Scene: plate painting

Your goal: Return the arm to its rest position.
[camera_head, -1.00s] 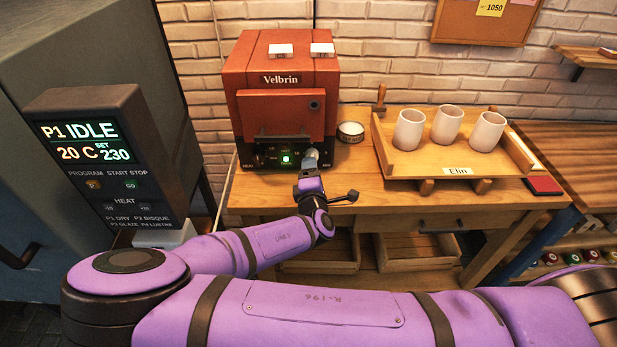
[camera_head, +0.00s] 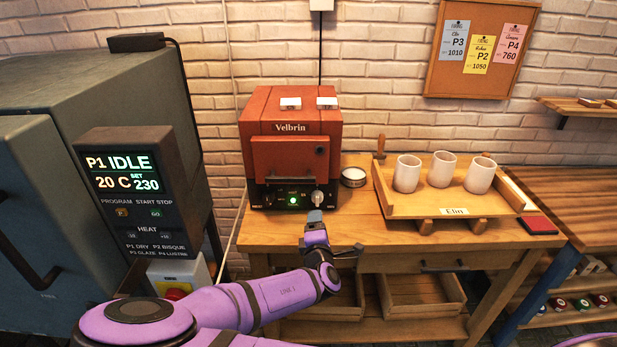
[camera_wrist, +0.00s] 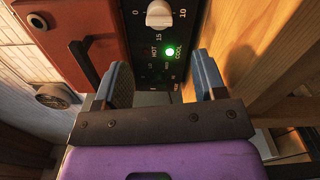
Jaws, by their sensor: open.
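My gripper (camera_head: 315,216) is at the front edge of the workbench, in front of the small red kiln (camera_head: 288,150) marked Velbrin. In the wrist view my gripper (camera_wrist: 165,85) is open, with its two blue-grey fingers apart and nothing between them. Beyond the fingers, the wrist view shows the kiln's dark control panel (camera_wrist: 150,50) with a white knob (camera_wrist: 159,14) and a lit green light by the word COOL. My purple arm reaches in from the bottom of the head view, bent at the elbow.
A wooden tray (camera_head: 400,208) labelled Elin holds three white cups on the bench (camera_head: 270,232). At left, a large grey kiln (camera_head: 45,95) has a control box (camera_head: 135,190) reading P1 IDLE, 20 C, SET 230. Shelves stand at right.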

